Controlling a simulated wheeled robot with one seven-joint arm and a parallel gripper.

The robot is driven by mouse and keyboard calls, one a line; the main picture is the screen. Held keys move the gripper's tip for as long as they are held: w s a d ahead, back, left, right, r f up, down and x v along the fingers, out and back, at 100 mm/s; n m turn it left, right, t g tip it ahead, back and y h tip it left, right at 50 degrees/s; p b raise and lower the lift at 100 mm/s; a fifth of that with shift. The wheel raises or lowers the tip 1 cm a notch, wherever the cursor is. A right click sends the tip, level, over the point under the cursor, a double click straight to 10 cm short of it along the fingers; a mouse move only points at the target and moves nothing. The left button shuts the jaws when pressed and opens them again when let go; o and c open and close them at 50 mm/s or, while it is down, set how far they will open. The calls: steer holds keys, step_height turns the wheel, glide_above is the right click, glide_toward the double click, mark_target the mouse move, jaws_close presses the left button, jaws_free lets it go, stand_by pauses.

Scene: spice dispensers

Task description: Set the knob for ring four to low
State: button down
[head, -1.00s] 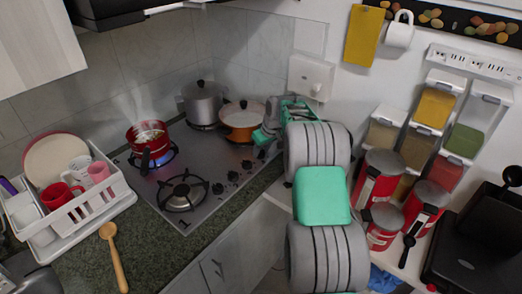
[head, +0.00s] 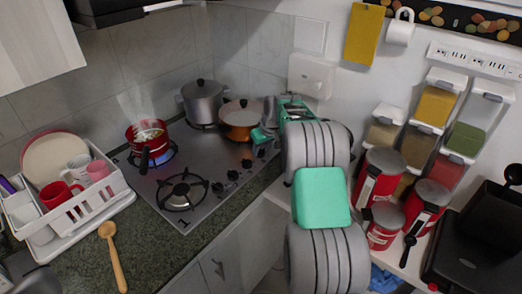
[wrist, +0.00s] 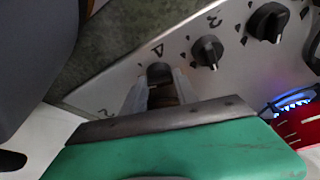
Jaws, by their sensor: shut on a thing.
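The steel hob (head: 195,215) has a row of black knobs along its front edge. In the wrist view, my gripper (wrist: 160,92) has its two fingers on either side of the end knob (wrist: 159,72), with a mark like a 4 beside it. The fingers hide the knob's lower part, and its setting cannot be read. Two other knobs, a middle one (wrist: 207,51) and a farther one (wrist: 268,21), stand free. In the head view my gripper (head: 262,138) is at the hob's right end, partly hidden by my arm.
A red pot (head: 148,136) steams over a lit flame. A grey lidded pot (head: 202,102) and an orange pan (head: 240,120) stand at the back. A dish rack (head: 105,200) and wooden spoon (head: 113,255) lie left. Red tins (head: 425,205) stand right.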

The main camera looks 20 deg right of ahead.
steer(key=m+h+b, duration=0.1)
steer(key=m+b, duration=0.1)
steer(key=m, duration=0.1)
steer(key=shift+a+f+m, duration=0.1)
steer(key=shift+a+m, duration=0.05)
steer(key=shift+m, duration=0.25)
steer(key=shift+m+h+b, duration=0.6)
steer(key=shift+m+h, duration=0.4)
steer(key=shift+m, duration=1.2)
steer(key=shift+g, duration=0.3)
steer(key=c, duration=0.9)
jaws_free()
steer(key=shift+c, duration=0.2)
steer(key=b+v, duration=0.1)
steer(key=v, duration=0.7)
steer(key=shift+w, duration=0.1)
